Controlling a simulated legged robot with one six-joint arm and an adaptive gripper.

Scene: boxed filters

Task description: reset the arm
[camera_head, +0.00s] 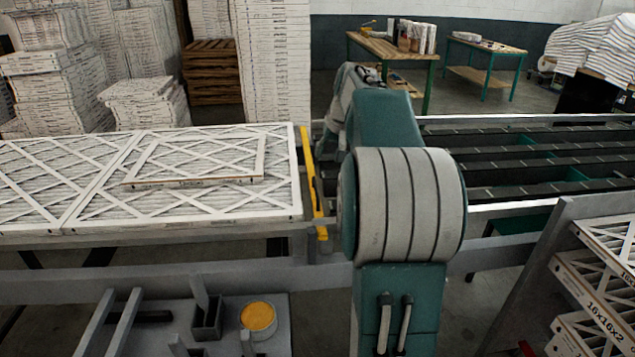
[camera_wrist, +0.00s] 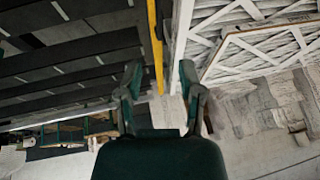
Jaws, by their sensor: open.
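My gripper (camera_wrist: 160,88) shows in the wrist view with its two fingers apart and nothing between them. It points toward the yellow strip (camera_wrist: 154,45) and the white frame edge beside it. In the head view my arm stands in the middle of the picture and hides part of the line behind it. The gripper's fingers cannot be made out in the head view.
Framed filters (camera_head: 200,205) lie flat at left, a smaller filter (camera_head: 200,158) on top. A yellow strip (camera_head: 314,180) borders them. A dark slatted conveyor (camera_head: 540,155) runs right. Boxed filters (camera_head: 590,290) stand front right. A tray with a yellow-topped can (camera_head: 258,317) sits front left.

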